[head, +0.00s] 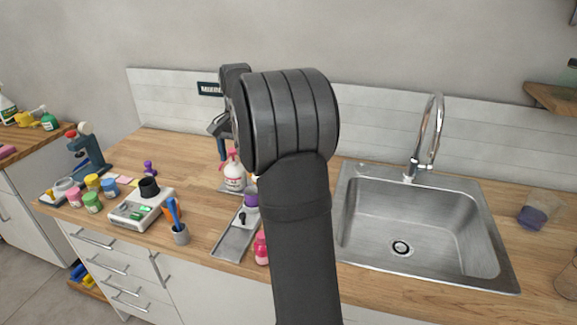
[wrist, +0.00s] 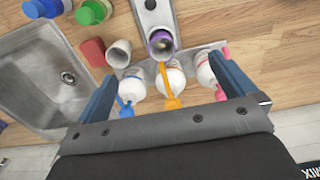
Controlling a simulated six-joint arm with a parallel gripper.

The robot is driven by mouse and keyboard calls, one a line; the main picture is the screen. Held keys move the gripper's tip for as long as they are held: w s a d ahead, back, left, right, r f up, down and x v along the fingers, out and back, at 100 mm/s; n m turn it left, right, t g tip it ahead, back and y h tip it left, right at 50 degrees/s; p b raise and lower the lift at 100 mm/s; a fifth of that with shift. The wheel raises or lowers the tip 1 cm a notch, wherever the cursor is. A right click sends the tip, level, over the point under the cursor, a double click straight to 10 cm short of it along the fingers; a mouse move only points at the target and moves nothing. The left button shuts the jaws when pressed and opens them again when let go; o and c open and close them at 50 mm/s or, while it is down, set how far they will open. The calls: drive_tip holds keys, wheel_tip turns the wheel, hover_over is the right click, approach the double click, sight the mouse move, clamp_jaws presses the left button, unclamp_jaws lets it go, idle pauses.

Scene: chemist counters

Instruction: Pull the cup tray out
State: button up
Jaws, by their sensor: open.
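The cup tray (head: 232,243) is a long, narrow grey metal tray lying on the wooden counter, left of the sink. A purple cup (head: 251,198) stands at its back end. In the wrist view, part of the tray (wrist: 153,18) shows at the top, with the purple cup (wrist: 161,43) on it. My gripper (wrist: 165,84) is open and empty, its blue fingers spread above several white pump bottles (wrist: 172,75) at the back of the counter. It is apart from the cup tray. In the head view, my arm hides part of the gripper and the bottles.
The sink (head: 405,225) with its tall tap (head: 431,135) is to the right. A pink bottle (head: 261,248) stands close beside the tray. A cup of brushes (head: 180,233) and a white device (head: 142,208) stand to the left.

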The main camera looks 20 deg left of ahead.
drive_tip(key=c, duration=1)
drive_tip(key=shift+s, duration=0.1)
drive_tip(key=c, duration=0.3)
wheel_tip(320, 180, up, 2)
drive_tip(key=m, duration=0.9)
hover_over(242, 214)
wheel_tip(242, 214, down, 17)
drive_tip(key=shift+f, duration=0.1)
clamp_jaws()
